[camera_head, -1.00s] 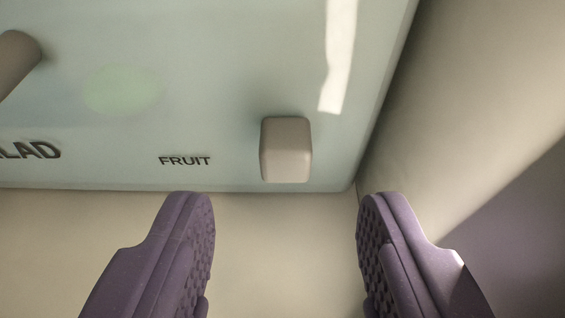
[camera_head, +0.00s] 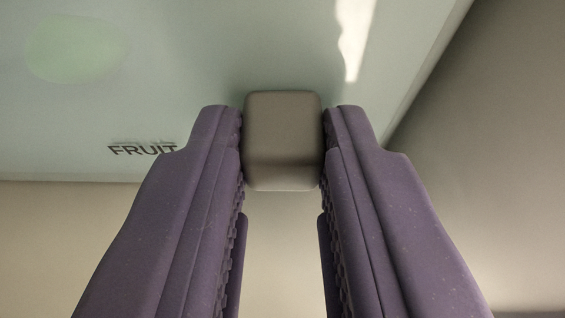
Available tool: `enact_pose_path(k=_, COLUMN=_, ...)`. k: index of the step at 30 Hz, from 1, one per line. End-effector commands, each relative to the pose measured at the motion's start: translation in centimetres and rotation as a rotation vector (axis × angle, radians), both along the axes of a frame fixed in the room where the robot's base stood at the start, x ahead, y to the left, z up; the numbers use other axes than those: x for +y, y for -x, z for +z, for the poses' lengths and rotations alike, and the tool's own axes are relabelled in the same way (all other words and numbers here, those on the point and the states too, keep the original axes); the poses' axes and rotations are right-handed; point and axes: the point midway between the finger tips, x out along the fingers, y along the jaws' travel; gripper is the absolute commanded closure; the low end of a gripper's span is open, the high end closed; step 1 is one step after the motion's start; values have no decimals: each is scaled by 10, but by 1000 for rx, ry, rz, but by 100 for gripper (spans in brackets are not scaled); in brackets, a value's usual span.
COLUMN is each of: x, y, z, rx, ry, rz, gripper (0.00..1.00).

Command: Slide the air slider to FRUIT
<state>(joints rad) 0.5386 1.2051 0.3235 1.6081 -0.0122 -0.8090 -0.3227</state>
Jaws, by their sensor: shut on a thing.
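The air slider (camera_head: 284,140) is a small taupe block with rounded corners on the pale green panel. My gripper (camera_head: 284,135), with purple ridged fingers, is shut on it, one finger touching each side. The word FRUIT (camera_head: 142,149) is printed on the panel to the left of the slider, partly covered by my left finger. Any track behind the slider is hidden.
The pale green drawer-like panel (camera_head: 190,60) fills the top, with a faint green patch (camera_head: 75,48) at upper left. A beige surface (camera_head: 60,240) lies below its lower edge. A plain wall (camera_head: 490,150) stands close at the right.

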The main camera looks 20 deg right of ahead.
Motion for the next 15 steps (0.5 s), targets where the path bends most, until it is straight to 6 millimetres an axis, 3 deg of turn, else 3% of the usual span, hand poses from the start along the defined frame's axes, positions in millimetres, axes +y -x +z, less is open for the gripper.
enact_pose_path(k=2, x=4, y=-1, z=-1, rx=0, ry=0, rz=2, gripper=100)
enact_pose_path(k=10, x=52, y=-15, z=-2, rx=-1, ry=1, rz=4, gripper=100)
enact_pose_path(k=15, x=63, y=-18, z=-1, rx=0, ry=0, rz=1, gripper=100)
